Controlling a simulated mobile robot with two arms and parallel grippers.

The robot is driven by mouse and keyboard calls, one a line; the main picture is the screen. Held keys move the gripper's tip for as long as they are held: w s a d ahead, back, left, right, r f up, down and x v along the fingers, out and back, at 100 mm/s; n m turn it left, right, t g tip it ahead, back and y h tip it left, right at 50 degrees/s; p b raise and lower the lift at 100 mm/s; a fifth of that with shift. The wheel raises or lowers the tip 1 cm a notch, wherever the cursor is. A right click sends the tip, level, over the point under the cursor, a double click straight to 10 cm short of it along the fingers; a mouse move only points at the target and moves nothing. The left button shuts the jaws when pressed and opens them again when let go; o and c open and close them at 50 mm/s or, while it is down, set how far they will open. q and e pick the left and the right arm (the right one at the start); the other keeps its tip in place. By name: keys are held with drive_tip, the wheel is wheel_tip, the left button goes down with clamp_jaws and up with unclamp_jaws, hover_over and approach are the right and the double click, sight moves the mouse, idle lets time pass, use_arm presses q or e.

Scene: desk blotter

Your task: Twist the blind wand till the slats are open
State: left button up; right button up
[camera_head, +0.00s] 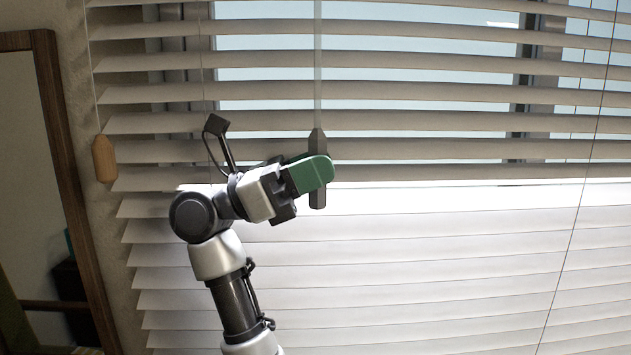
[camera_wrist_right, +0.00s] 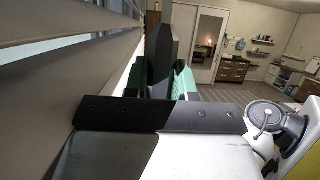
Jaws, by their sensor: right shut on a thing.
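The blind wand (camera_head: 318,141) hangs in front of the blind, a thin clear rod with a dark grey faceted handle at its lower end. My right gripper (camera_head: 313,174), with green fingers, is shut on the handle, whose top and bottom ends show above and below the fingers. In the right wrist view the dark handle (camera_wrist_right: 161,50) stands between the green fingers (camera_wrist_right: 162,78). The blind's slats (camera_head: 420,95) are tilted with gaps between them in the upper part, where the window shows through. The lower slats (camera_head: 430,265) look bright, with little or no gap. My left gripper is not in view.
A wooden cord pull (camera_head: 104,158) hangs at the blind's left edge. A wood-framed mirror or opening (camera_head: 70,170) stands at the far left. Thin cords (camera_head: 577,215) run down the blind at right. The right wrist view shows open floor (camera_wrist_right: 232,93) and cabinets (camera_wrist_right: 232,69) beyond.

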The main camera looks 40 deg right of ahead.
drive_tip(key=shift+g, duration=0.3)
drive_tip(key=o, duration=0.9)
drive_tip(key=shift+b+v, duration=1.9)
drive_tip(key=shift+v, duration=3.55)
drive_tip(key=shift+w+r, duration=0.1)
drive_tip(key=shift+w, duration=0.05)
